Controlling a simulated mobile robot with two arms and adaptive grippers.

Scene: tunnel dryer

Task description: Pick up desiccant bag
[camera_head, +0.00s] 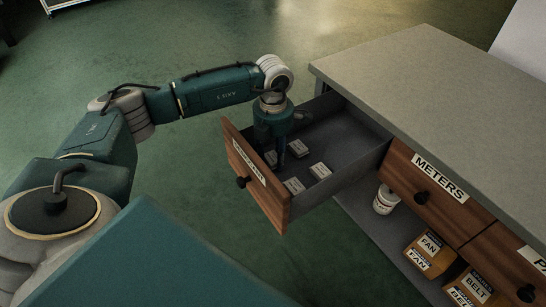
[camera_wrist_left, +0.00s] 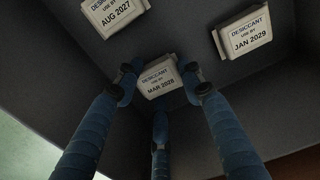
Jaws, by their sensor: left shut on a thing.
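Several small white desiccant bags lie in an open drawer (camera_head: 345,171). My left gripper (camera_head: 281,160) reaches down into the drawer. In the left wrist view, the gripper (camera_wrist_left: 160,98) has its blue fingers around a desiccant bag (camera_wrist_left: 157,78) labelled MAR 2028 and is shut on it. A bag labelled AUG 2027 (camera_wrist_left: 115,11) is at the upper left and one labelled JAN 2029 (camera_wrist_left: 248,35) at the upper right, both apart from the fingers. In the head view, bags also show near the gripper (camera_head: 298,148), (camera_head: 293,185) and (camera_head: 320,171). My right gripper is not in view.
The drawer's wooden front (camera_head: 256,180) and side walls surround the gripper. A grey worktop (camera_head: 430,85) overhangs at the right. A closed METERS drawer (camera_head: 433,190), a white jar (camera_head: 385,200) and FAN (camera_head: 430,250) and BELT boxes (camera_head: 475,288) are to the right. Green floor is clear at the left.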

